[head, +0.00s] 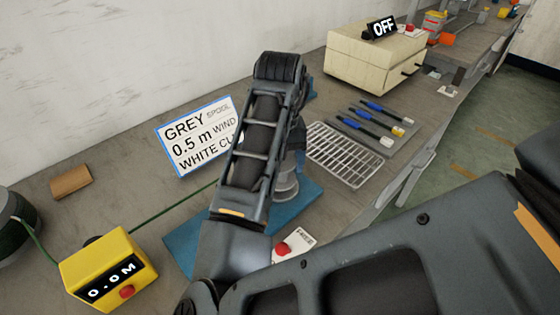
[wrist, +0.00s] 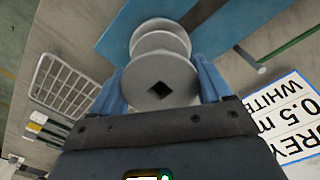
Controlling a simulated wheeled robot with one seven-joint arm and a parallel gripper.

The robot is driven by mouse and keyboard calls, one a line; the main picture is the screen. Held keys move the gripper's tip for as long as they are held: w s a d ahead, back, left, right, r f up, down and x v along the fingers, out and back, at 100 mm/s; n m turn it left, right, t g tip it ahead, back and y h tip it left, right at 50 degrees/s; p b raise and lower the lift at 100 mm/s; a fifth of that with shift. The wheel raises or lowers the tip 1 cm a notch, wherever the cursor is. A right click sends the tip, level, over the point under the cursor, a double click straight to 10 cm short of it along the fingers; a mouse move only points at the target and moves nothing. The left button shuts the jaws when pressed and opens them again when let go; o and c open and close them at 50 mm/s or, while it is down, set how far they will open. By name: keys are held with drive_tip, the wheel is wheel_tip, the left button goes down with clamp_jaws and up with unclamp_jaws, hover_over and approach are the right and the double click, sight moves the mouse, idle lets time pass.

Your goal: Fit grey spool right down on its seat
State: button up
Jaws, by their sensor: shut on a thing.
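The grey spool (wrist: 161,78) is between the two blue fingers of my gripper (wrist: 160,88) in the wrist view. Its near flange faces the camera and shows a dark square hole. More pale round flange edges show beyond it, over the blue mat (wrist: 118,35); I cannot tell whether they are all the same spool. In the head view a grey round part (head: 286,184) shows beside my arm, above the blue mat (head: 185,247). My arm hides most of my gripper there. The seat is hidden, so the gap between spool and seat cannot be told.
A sign (head: 190,140) reads grey spool, 0.5 m. A yellow counter box (head: 108,265) shows 0.0 m, with a green line (head: 175,208) running behind it. A wire rack (head: 345,155), blue-handled tools (head: 372,122) and a cream box marked OFF (head: 370,65) stand right.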

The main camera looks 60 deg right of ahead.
drive_tip(key=shift+f+b, duration=0.7)
drive_tip(key=shift+f, duration=0.4)
drive_tip(key=o, duration=1)
drive_tip(key=shift+r, duration=0.1)
wheel_tip(320, 180, up, 8)
drive_tip(key=shift+f+p, duration=0.15)
drive_tip(key=shift+p, duration=0.8)
